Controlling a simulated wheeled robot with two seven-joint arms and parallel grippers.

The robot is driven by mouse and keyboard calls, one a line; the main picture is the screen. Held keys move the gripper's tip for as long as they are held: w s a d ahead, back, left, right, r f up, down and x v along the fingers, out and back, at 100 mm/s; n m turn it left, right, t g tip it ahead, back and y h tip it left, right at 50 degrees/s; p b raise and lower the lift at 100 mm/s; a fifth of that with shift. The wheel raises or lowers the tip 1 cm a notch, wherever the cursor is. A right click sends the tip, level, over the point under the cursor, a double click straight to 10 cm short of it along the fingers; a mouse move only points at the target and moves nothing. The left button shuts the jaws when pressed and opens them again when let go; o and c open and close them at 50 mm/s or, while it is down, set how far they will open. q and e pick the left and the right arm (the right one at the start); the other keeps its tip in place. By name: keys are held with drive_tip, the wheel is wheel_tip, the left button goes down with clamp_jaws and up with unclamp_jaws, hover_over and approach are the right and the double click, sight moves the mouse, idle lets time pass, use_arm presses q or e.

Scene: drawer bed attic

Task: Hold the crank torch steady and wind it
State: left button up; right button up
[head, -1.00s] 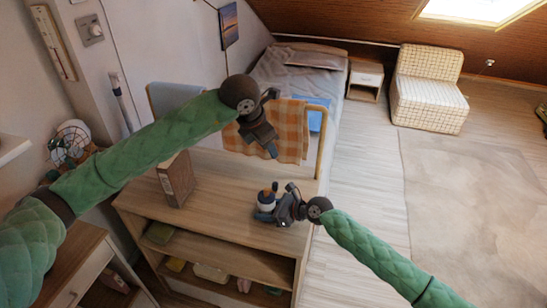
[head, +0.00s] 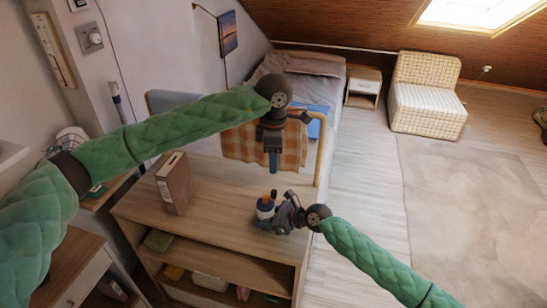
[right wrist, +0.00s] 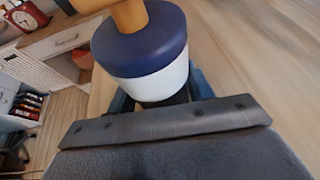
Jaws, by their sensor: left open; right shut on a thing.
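The crank torch (head: 264,206) stands upright near the front right of the wooden shelf unit's top (head: 225,195). In the right wrist view the torch (right wrist: 150,80) shows a white body, a dark blue band and an orange-brown part above it. My right gripper (head: 267,217) is shut on its lower body, with the fingers partly hidden behind it in the wrist view. My left gripper (head: 272,168) is open and empty, pointing down above and just behind the torch, apart from it. The crank's exact position is too small to tell.
A brown box (head: 173,186) stands on the top to the left. An orange checked cloth (head: 292,145) hangs over a rail behind. Lower shelves hold several small items. The floor (head: 365,190) to the right is clear.

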sight(274, 190)
use_arm(q)
wheel_tip(274, 190, down, 12)
idle(0.7)
clamp_jaws()
